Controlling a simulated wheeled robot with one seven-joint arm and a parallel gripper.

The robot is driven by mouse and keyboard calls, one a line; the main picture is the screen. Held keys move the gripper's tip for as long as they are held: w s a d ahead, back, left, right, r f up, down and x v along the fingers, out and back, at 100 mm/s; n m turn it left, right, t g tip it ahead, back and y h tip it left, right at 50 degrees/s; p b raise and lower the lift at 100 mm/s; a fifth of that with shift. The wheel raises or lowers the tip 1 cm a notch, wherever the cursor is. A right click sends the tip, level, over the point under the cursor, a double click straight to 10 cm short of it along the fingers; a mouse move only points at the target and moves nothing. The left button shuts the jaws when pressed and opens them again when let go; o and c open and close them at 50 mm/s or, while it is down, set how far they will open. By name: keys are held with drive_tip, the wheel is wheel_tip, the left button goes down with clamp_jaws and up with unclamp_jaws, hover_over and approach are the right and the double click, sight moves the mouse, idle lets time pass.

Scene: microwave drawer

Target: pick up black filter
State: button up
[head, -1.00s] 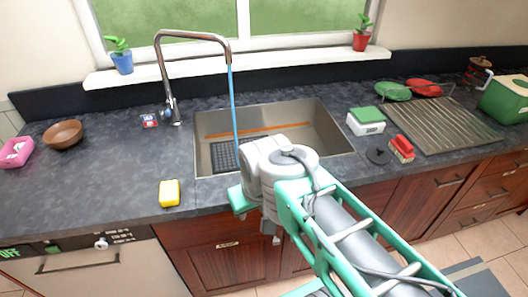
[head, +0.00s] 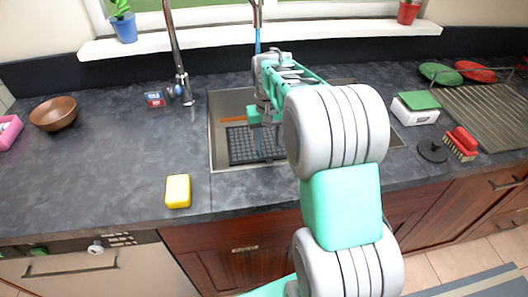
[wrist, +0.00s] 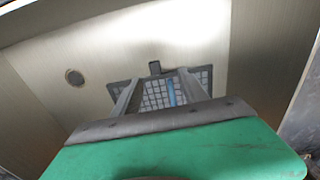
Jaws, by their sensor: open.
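The black filter is a flat dark grid (head: 243,146) lying in the sink, left of the middle. In the wrist view its grid (wrist: 155,97) shows between and beyond my fingers, with a small black tab (wrist: 154,67) at its far edge. My gripper (head: 266,122) is over the sink, pointing down above the filter's right part. In the wrist view its two grey fingers (wrist: 160,78) are apart with nothing held between them. The gap between fingertips and filter is hard to judge. My arm hides the right part of the sink.
A yellow sponge (head: 178,191) lies on the front counter. A round black disc (head: 432,151) and a red brush (head: 461,143) lie to the right.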

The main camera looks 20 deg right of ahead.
hover_over(270, 162)
wheel_tip(270, 162, down, 4)
drive_tip(key=shift+f, duration=0.15)
wheel_tip(270, 162, down, 7)
drive_tip(key=shift+f, duration=0.1)
drive_tip(key=shift+c, duration=0.3)
clamp_jaws()
drive_tip(key=shift+w, duration=0.1)
